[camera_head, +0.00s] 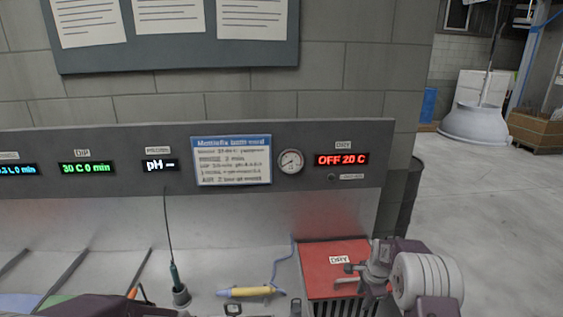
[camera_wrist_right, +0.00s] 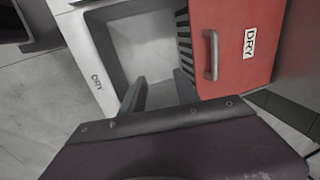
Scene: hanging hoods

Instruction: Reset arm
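My right gripper (camera_head: 366,274) is in front of the red DRY lid (camera_head: 325,258) at the lower right of the head view. In the right wrist view its two dark fingers (camera_wrist_right: 160,92) stand apart with nothing between them. The red lid (camera_wrist_right: 262,75) also shows there, with a grey bar handle (camera_wrist_right: 210,55), to the right of the fingers. A pale open basin (camera_wrist_right: 143,42) lies beyond the fingertips. A dark purple part, seemingly of my left arm, shows at the bottom left of the head view; its fingers cannot be made out.
A probe (camera_head: 178,280) on a cable stands in a small holder. A yellow tool (camera_head: 246,291) with a blue hose lies on the bench. Behind are a panel with displays, a gauge (camera_head: 290,162) and a notice (camera_head: 231,160). Open floor lies at the right.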

